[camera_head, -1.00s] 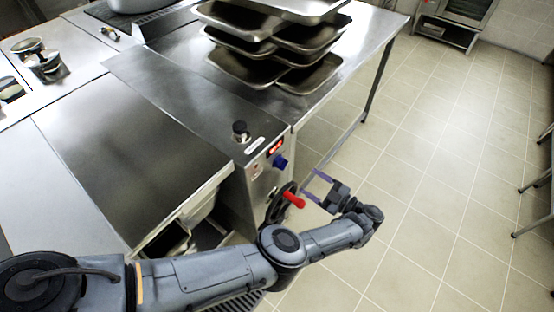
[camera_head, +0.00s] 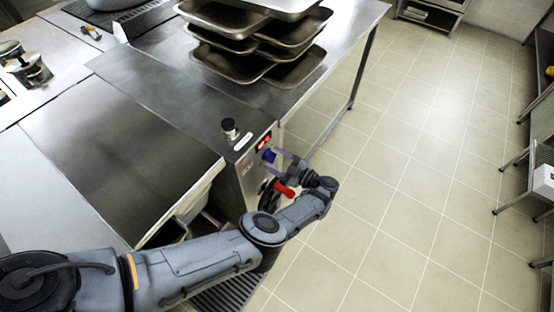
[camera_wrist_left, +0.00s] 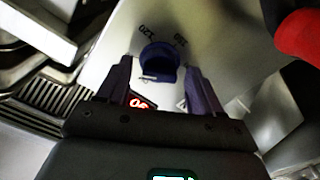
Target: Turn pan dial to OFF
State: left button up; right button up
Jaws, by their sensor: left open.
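The pan dial is a blue knob (camera_wrist_left: 160,62) on the metal control panel; it also shows in the head view (camera_head: 269,156), partly behind my gripper. Printed numbers surround it, and its setting is too small to tell. My left gripper (camera_head: 281,162) is at the panel front. In the left wrist view its two purple fingers (camera_wrist_left: 158,82) are open, one to each side of the dial, with a gap on both sides. Contact with the dial is not visible. My right gripper is in neither view.
A red-handled crank wheel (camera_head: 284,190) sits on the panel just below the dial, close to my left wrist. A lit red display (camera_head: 264,142) is above the dial. Stacked trays (camera_head: 250,68) stand on the counter behind. The tiled floor (camera_head: 400,200) to the right is clear.

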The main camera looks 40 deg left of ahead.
pick_arm(q)
jog(key=c, duration=1)
jog(key=shift+n, duration=0.4)
jog(key=n+b, duration=0.1)
jog(key=n, duration=0.3)
jog(key=shift+n, duration=0.3)
jog(key=shift+n+b, duration=0.55)
jog(key=shift+n, duration=2.65)
